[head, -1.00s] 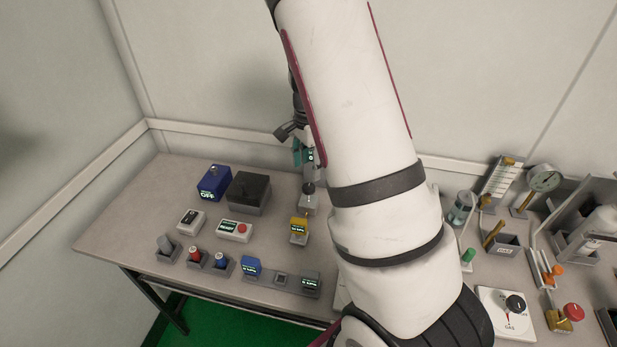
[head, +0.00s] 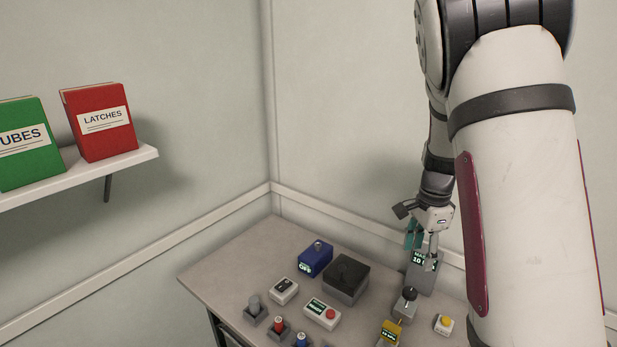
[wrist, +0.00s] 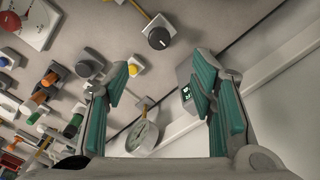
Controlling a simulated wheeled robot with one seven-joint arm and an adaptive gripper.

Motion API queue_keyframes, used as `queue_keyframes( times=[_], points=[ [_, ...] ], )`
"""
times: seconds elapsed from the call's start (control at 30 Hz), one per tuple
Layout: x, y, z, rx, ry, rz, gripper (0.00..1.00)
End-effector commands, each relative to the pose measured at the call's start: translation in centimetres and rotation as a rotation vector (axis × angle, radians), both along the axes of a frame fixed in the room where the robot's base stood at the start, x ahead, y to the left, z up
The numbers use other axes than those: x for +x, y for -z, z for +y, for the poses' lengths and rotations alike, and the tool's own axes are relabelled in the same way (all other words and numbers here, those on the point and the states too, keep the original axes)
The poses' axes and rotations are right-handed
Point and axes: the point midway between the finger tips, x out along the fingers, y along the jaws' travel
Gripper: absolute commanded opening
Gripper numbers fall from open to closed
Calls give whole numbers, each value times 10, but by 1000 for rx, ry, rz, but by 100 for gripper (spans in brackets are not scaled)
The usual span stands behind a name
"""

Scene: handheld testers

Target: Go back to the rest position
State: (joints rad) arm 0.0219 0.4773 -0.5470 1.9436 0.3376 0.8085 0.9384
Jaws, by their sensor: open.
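My gripper (head: 414,236) has teal fingers and hangs over the back of the bench in the head view, close to a grey stand with a lit screen (head: 424,262). The wrist view shows both fingers of my gripper (wrist: 160,90) spread wide, with nothing held between them. The grey stand's screen (wrist: 186,93) shows beside the right finger there; I cannot tell whether they touch. My white arm covers the right part of the head view and hides the bench's right side.
On the bench (head: 235,265) stand a blue box (head: 315,260), a dark box (head: 346,278), a yellow tester (head: 390,332) and several small devices. A gauge (wrist: 143,136) is below the fingers in the wrist view. A shelf (head: 80,180) with binders is at left.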

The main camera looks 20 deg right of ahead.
Motion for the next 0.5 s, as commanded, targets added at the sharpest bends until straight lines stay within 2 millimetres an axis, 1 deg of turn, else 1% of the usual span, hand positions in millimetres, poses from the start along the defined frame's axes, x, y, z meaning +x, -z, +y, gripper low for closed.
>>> queue_keyframes(
  times=[0.07,0.17,0.27,0.37,0.4,0.5],
  points=[
    [0,-3,3,3,-11,-4,51],
    [-4,-15,14,19,-64,-23,51],
    [-12,-39,37,43,-176,-58,51],
    [-26,-67,65,62,-330,-102,51],
    [-32,-78,75,66,-395,-121,51],
    [-52,-103,101,65,-559,-162,51]
  ],
)
